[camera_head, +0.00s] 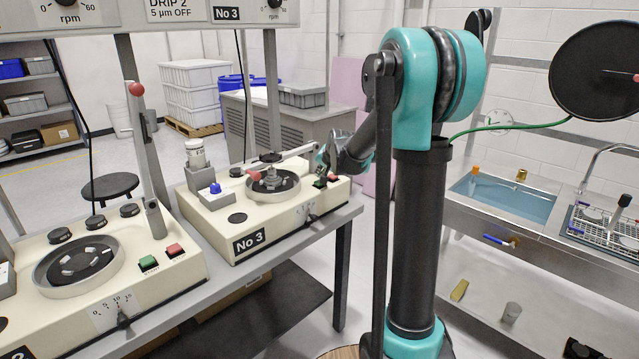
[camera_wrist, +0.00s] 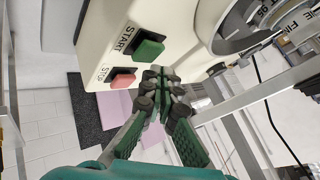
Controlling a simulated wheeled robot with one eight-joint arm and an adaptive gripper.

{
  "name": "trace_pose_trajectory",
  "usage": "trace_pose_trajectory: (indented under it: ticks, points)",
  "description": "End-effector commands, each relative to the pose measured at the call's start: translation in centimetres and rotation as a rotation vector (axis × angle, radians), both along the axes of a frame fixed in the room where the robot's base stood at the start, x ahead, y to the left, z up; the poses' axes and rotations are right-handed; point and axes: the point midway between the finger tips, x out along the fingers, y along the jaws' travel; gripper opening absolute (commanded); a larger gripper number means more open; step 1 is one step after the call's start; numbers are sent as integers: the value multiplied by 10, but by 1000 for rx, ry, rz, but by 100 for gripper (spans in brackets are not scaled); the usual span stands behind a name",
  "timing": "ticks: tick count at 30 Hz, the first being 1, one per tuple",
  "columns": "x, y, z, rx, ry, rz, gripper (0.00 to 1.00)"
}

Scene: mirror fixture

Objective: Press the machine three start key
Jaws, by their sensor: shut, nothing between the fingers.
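Machine three (camera_head: 270,222), a cream box labelled No 3, stands on the bench. Its green START key (camera_head: 320,183) is at the right end of the top, beside its red STOP key (camera_head: 333,178). In the wrist view the green key (camera_wrist: 148,50) and the red key (camera_wrist: 122,80) show large, with printed labels. My gripper (camera_head: 323,167) is just above the keys. In the wrist view my gripper (camera_wrist: 158,76) is shut and empty, its tips appearing close to the green key's edge. I cannot tell whether they touch it.
A lever arm (camera_head: 285,157) reaches over the round plate (camera_head: 272,187) of machine three, left of my gripper. Another cream machine (camera_head: 150,275) with green and red keys stands at the front left. A sink (camera_head: 505,195) is at the right.

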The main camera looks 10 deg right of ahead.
Motion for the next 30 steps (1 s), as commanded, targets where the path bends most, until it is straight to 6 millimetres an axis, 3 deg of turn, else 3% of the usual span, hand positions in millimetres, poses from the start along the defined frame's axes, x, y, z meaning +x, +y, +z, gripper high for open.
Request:
trace_pose_trajectory:
  ticks: [30]
  points:
    - [0, 0, -9, 0, 0, 0, 0]
